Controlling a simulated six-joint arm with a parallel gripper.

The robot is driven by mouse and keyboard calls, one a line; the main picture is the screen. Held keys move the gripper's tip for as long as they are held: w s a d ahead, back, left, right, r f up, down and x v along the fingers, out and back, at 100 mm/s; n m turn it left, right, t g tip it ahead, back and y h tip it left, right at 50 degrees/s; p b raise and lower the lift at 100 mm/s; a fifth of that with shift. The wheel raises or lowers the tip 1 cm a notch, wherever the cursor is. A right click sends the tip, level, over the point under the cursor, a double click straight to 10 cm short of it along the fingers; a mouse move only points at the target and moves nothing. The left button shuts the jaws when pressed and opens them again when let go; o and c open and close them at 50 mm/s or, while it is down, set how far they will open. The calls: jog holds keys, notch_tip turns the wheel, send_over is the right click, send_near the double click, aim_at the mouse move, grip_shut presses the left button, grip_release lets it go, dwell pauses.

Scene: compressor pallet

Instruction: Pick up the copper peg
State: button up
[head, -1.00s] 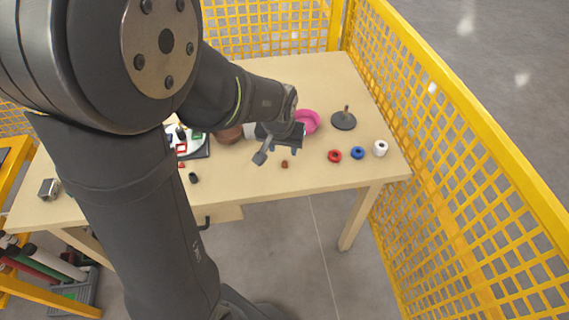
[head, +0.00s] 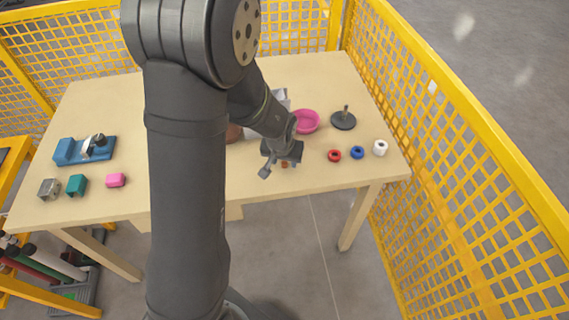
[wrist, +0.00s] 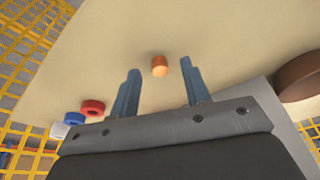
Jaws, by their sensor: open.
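The copper peg (wrist: 160,67) is a short orange-brown cylinder on the table. In the wrist view it appears in the gap between the fingertips, touching neither as far as I can see. In the head view the peg (head: 284,165) is small and close below my gripper, partly hidden. My gripper (head: 281,164) is open and empty above the table's front part. Its two blue-grey fingers also show in the wrist view (wrist: 159,75), spread apart. The exact height of the fingers over the peg is hard to tell.
Red (head: 334,156) and blue (head: 357,153) rings and a white roll (head: 380,148) lie to the right. A pink bowl (head: 306,121) and a dark disc with a post (head: 343,120) stand behind. Blocks (head: 76,185) lie at left. Yellow mesh fence (head: 460,150) borders the table.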

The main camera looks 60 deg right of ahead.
jog(key=shift+d+f, duration=0.1)
jog(key=shift+f, duration=0.2)
grip_shut()
jog(key=shift+r, duration=0.1)
